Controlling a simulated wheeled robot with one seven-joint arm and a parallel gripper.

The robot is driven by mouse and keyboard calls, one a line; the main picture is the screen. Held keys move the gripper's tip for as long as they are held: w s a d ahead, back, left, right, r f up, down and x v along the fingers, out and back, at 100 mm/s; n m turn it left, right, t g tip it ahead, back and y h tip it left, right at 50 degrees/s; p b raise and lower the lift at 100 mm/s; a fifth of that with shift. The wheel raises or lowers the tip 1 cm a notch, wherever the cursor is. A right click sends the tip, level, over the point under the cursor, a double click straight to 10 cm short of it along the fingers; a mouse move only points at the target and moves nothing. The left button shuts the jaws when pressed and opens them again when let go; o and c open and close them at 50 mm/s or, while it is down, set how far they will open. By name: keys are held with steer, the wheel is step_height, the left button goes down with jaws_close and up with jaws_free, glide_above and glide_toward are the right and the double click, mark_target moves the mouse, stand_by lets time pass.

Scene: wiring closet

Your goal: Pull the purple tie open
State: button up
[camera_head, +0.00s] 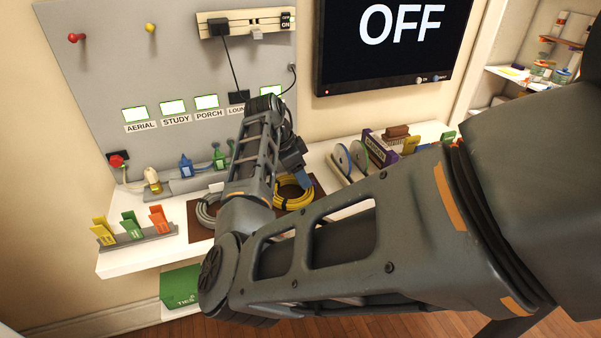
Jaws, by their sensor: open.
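I cannot make out a purple tie; my arm covers much of the shelf's middle. My gripper (299,168) is small and partly hidden behind my arm, over the coils. It is open, but its fingers are hard to tell apart. A blue piece shows just below it; I cannot tell what it is. A yellow cable coil (292,194) lies right beneath, on a brown mat (197,233). A grey coil (206,211) lies to the left, partly behind my arm.
Yellow, green and orange clips (131,224) stand on a rack at front left. Plugs (186,166) line the back. Discs (343,158) and a purple box (379,148) stand at right. A screen (395,45) reads OFF. A green box (180,288) sits below the shelf.

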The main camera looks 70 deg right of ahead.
steer(key=shift+s+d+f, duration=0.1)
steer(key=shift+f, duration=0.2)
jaws_close()
stand_by(0.4)
